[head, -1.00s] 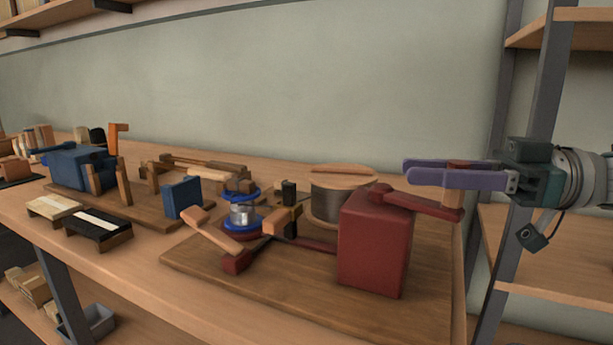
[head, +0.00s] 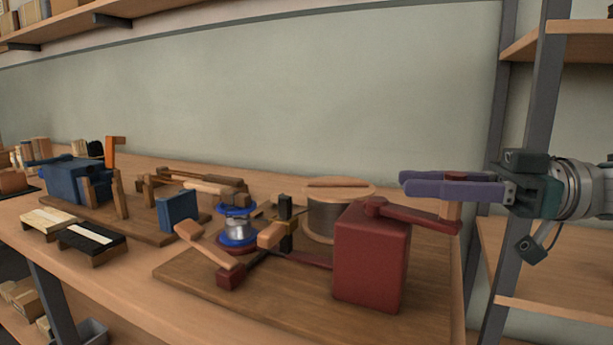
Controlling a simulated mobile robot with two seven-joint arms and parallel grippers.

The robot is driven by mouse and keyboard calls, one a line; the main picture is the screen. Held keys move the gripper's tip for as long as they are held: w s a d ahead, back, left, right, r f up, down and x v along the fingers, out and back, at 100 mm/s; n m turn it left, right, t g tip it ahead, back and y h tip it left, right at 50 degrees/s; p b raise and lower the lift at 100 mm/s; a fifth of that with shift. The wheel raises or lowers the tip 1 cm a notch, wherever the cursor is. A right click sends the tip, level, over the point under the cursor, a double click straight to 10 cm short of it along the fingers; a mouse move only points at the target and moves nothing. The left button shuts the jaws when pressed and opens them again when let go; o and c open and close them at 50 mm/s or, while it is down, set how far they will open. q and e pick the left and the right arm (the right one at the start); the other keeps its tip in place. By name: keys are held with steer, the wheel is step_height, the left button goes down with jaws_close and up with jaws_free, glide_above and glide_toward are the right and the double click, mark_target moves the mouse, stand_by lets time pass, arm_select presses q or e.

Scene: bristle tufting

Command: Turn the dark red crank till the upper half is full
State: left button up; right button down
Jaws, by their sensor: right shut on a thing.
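The dark red crank (head: 412,213) sits on top of a dark red box (head: 371,262) at the right of the work board. Its arm points right, to an upright wooden handle (head: 452,213) with a dark red cap. My right gripper (head: 404,184) comes in from the right, its purple fingers shut around the upper part of this handle, the tips reaching left past it. A small spool (head: 237,227) with blue flanges and silvery winding stands left of the box. How full its upper half is cannot be told at this size. My left gripper is out of view.
A large drum of grey wire (head: 324,218) with a wooden top stands behind the box. A wooden lever (head: 208,249) and a small wooden block (head: 271,235) are close to the spool. A blue machine (head: 72,182) and two brushes stand left. A shelf post (head: 540,110) rises behind my right gripper.

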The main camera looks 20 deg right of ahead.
steer(key=shift+f, duration=0.1)
stand_by(0.4)
steer(key=c, duration=1.1)
jaws_free()
steer(key=o, duration=0.3)
steer(key=shift+s+d, duration=0.15)
steer(key=shift+s, duration=0.1)
steer(key=shift+o, duration=0.8)
steer(key=shift+w, duration=0.1)
steer(key=b+v, duration=0.1)
steer(key=v, duration=0.9)
